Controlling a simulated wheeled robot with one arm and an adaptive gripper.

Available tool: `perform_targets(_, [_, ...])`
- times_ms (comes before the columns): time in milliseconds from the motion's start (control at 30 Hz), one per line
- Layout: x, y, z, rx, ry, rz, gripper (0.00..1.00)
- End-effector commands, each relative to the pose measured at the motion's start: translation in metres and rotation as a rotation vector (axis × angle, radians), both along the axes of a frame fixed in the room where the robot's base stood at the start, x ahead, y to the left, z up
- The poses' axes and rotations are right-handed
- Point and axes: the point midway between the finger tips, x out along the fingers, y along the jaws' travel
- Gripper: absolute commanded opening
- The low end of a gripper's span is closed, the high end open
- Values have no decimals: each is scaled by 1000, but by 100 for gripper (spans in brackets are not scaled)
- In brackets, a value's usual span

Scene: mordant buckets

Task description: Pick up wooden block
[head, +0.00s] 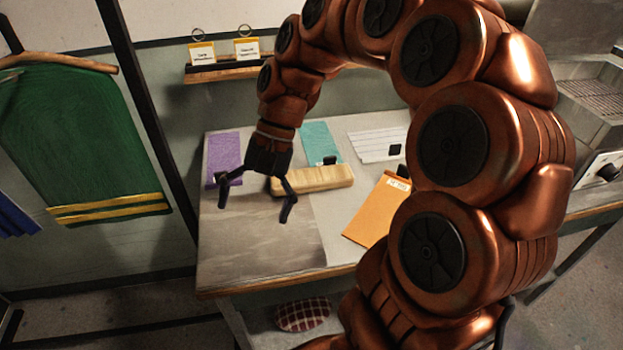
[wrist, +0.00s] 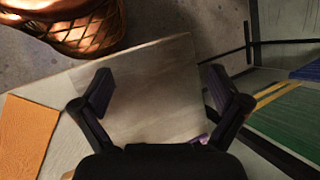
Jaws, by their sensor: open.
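A long pale wooden block (head: 318,178) lies on the worktable (head: 335,228) in the head view, near the table's back half. My gripper (head: 255,205) hangs over the left part of the table, just left of and in front of the block. Its two dark fingers are spread wide with nothing between them. The right finger shows close to the block's left end; whether it touches cannot be told. In the wrist view my open gripper (wrist: 160,88) has bare grey tabletop (wrist: 160,65) between its fingers. I cannot make out the block clearly there.
A purple card (head: 223,152), a teal card (head: 320,141) and a white lined sheet (head: 375,142) lie behind the block. An orange clipboard (head: 378,212) lies to its right. A shelf (head: 225,72) with tags hangs behind. A green cloth (head: 85,140) hangs left. The table's front left is clear.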

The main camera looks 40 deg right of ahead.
Motion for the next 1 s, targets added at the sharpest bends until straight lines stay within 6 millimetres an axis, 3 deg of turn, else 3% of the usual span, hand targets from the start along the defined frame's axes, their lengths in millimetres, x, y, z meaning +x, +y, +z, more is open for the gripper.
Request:
perform_targets(33, [15, -9, 2, 31, 19, -54, 98])
perform_targets(267, [69, -60, 7, 174, 119, -309, 98])
perform_targets(500, [108, -139, -5, 312, 236, -595, 98])
perform_targets(633, [118, -191, -20, 380, 302, -759, 98])
perform_targets(800, [117, -256, -45, 457, 388, -959, 98])
perform_targets(1000, [104, -308, -66, 512, 457, -1115, 98])
